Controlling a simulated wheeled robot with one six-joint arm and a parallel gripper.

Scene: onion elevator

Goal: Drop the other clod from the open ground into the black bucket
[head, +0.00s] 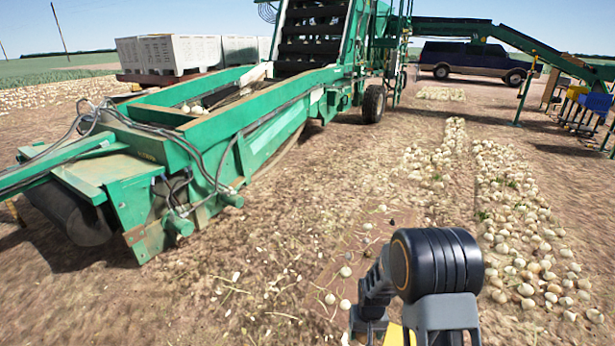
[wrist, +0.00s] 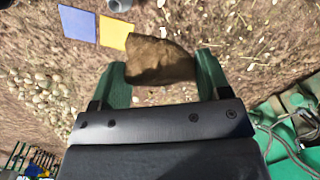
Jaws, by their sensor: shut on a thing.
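In the wrist view, my gripper (wrist: 161,68) has its two green fingers closed on a brown, rough clod (wrist: 160,58). The clod sits between the fingertips and sticks out past them. In the head view my arm rises at the bottom right, and the fingers and the clod are out of sight. I cannot make out a black bucket in either view.
A green harvest machine (head: 250,125) fills the left and middle. Rows of onions (head: 515,215) lie at the right. Open soil (head: 290,255) with loose onions lies between. A blue panel (wrist: 78,24) and a yellow panel (wrist: 113,33) show in the wrist view.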

